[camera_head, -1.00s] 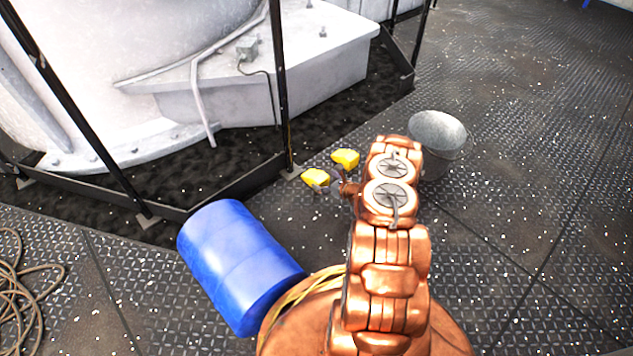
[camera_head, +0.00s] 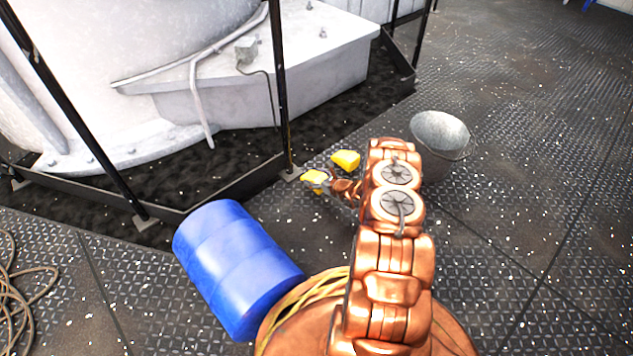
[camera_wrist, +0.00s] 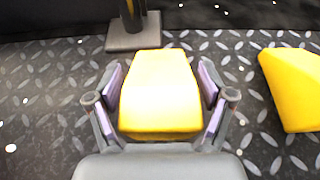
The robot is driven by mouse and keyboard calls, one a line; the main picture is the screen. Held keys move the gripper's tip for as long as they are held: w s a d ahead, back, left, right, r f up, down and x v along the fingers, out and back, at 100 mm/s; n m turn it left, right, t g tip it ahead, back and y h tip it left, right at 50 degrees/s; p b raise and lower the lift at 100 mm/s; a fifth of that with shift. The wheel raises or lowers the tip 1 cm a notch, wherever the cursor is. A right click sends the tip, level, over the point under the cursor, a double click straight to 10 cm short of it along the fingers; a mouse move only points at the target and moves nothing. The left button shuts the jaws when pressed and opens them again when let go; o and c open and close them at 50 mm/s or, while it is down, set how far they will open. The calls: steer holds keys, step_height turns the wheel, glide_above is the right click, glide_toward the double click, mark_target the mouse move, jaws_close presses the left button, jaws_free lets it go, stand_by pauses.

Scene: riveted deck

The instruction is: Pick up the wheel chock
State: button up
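Two yellow wheel chocks lie on the deck. The left chock (camera_head: 313,177) shows in the wrist view (camera_wrist: 160,95) between the two fingers of my gripper (camera_wrist: 160,84). The fingers are spread on either side of it, with narrow gaps that look like no firm contact. My gripper is low over the deck in the head view (camera_head: 328,181), partly hiding that chock. The other chock (camera_head: 346,160) lies to the right, outside the fingers, and shows at the right in the wrist view (camera_wrist: 295,88).
A post foot (camera_wrist: 133,42) of the black railing stands just beyond the left chock. A blue barrel (camera_head: 235,265) lies left of my arm. A metal bucket (camera_head: 440,150) stands to the right. A coiled rope (camera_head: 20,300) lies far left. Open deck extends right.

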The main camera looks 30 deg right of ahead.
steer(key=c, duration=0.8)
